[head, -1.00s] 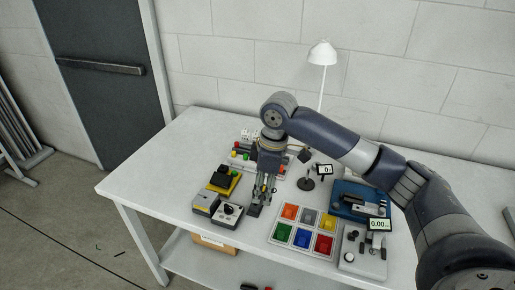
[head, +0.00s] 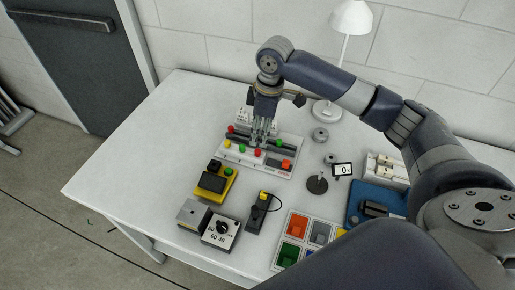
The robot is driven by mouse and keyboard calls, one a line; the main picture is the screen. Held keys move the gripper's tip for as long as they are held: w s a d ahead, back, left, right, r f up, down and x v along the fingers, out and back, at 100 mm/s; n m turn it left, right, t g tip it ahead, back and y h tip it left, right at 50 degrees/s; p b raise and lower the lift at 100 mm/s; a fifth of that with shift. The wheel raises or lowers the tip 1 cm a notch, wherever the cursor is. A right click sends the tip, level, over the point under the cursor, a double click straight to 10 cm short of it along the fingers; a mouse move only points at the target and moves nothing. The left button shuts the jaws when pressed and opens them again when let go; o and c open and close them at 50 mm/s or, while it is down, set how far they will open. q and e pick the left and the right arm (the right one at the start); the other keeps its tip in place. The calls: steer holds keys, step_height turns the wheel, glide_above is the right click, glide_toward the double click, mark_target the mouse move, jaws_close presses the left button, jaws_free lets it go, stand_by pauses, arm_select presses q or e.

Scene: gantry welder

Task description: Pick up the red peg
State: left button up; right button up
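A light panel (head: 283,168) with a dark rail and small coloured knobs or pegs stands on the table. One red piece (head: 230,129) is at its left end, and another red piece (head: 258,153) is at its front edge, just below my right gripper. I cannot tell which is the red peg. My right gripper (head: 262,139) points down over the middle of the panel. Its fingers look close together, but whether they are shut or hold anything is too small to tell. My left gripper is not in view.
A yellow device (head: 215,184), a grey dial box (head: 221,232) and a small dark holder (head: 257,214) stand in front. A sorting tray (head: 307,226) with coloured compartments, a blue machine (head: 370,203) and a white lamp (head: 350,18) are to the right. The table's left side is clear.

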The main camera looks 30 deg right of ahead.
mark_target(258, 150)
steer(key=shift+f, duration=0.85)
steer(key=f, duration=0.1)
steer(key=f+p, duration=0.1)
steer(key=f, duration=0.2)
steer(key=shift+s+a+f, duration=0.1)
steer(key=shift+a+f, duration=0.05)
steer(key=shift+a, duration=0.2)
steer(key=shift+f+p, duration=0.3)
steer(key=shift+f, duration=0.25)
steer(key=c, duration=0.6)
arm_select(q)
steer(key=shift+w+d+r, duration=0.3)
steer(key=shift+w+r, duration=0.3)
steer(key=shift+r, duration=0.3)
arm_select(e)
steer(key=shift+c, duration=1.2)
